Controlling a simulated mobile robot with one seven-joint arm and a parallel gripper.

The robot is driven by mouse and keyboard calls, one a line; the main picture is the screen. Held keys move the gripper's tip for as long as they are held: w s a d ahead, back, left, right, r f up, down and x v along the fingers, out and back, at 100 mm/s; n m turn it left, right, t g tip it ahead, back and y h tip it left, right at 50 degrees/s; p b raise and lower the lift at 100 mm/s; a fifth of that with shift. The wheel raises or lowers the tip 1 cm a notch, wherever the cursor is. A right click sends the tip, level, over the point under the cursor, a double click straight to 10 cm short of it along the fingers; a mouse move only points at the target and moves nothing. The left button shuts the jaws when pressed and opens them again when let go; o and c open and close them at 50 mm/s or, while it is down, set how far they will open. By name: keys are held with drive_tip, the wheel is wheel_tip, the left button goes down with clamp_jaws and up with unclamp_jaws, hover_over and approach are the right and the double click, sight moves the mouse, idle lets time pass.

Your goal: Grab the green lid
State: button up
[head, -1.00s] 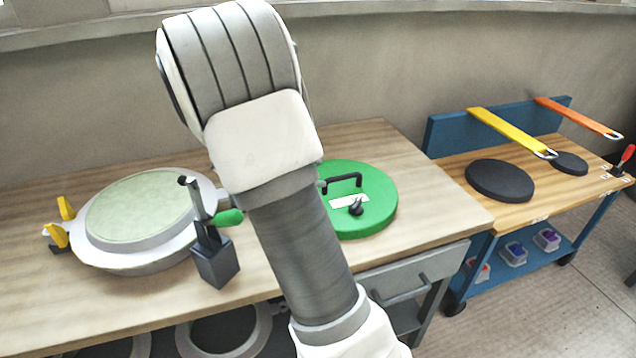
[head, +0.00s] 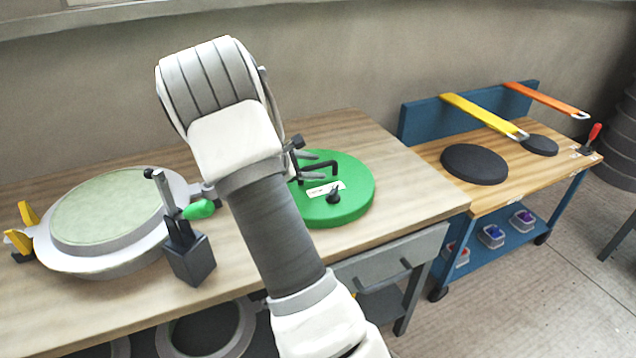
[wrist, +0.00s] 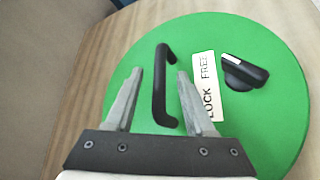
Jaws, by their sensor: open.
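The green lid (head: 355,199) lies flat on the wooden workbench, a round disc with a black bar handle (head: 322,164), a white label and a black knob (head: 334,194). In the wrist view the lid (wrist: 240,55) fills most of the picture. Its handle (wrist: 160,88) stands between my gripper's two grey fingers, apart from both. My gripper (wrist: 158,85) is open and empty, with its fingers pointing over the lid. In the head view my gripper (head: 308,163) shows at the handle, partly hidden behind my arm. The label and knob sit right of the fingers in the wrist view.
A round mould (head: 110,215) with yellow clamps stands at the bench's left. A dark block (head: 190,261) with a green-handled tool is near the bench's front edge. A blue cart (head: 480,217) at right bears black discs and yellow and orange straps.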

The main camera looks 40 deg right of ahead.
drive_tip(key=shift+x, duration=0.95)
clamp_jaws()
idle(0.6)
